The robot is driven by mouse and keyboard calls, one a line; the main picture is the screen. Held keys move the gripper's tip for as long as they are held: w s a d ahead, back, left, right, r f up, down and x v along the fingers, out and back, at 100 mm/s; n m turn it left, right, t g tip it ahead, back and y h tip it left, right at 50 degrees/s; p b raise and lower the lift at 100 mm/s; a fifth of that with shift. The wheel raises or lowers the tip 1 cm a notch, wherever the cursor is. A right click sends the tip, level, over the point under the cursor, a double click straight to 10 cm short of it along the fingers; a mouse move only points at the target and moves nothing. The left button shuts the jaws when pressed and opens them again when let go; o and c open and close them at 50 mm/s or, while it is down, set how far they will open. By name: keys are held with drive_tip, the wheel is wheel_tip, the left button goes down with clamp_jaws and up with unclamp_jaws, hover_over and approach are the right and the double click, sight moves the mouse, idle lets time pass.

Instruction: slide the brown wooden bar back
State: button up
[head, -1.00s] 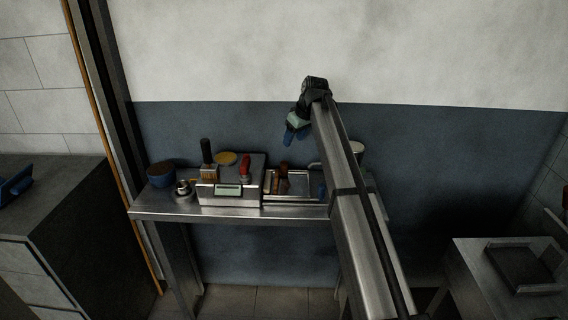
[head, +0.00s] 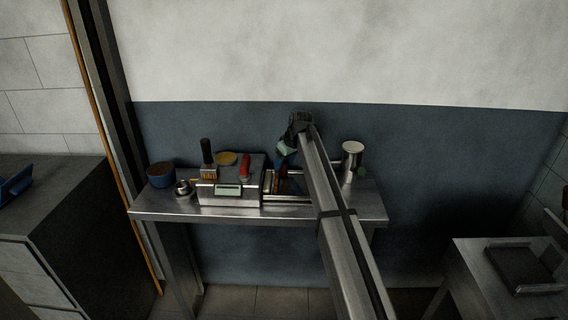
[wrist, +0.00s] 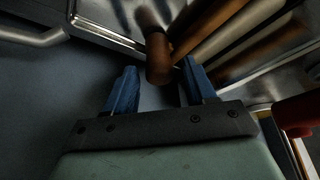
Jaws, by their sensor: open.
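The brown wooden bar (wrist: 158,62) shows in the wrist view as a rounded brown end between my fingertips. Other long brown rods run up and right from beside it; where one piece ends and another begins is hard to tell. My gripper (wrist: 160,80) is open, with one blue finger on each side of the brown end. The right finger is close to the wood; contact cannot be told. In the head view my gripper (head: 283,160) is low over the metal tray (head: 290,202), and my arm hides much of the tray and the wood in it.
A box with a display (head: 228,190) stands left of the tray. A red-handled item (head: 245,166), a brush (head: 207,155), a blue bowl (head: 160,175) and a small metal cup (head: 184,188) are on or around it. The table's front right is clear.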

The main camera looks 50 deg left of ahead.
drive_tip(key=shift+a+f, duration=0.15)
drive_tip(key=shift+f, duration=0.25)
clamp_jaws()
idle(0.4)
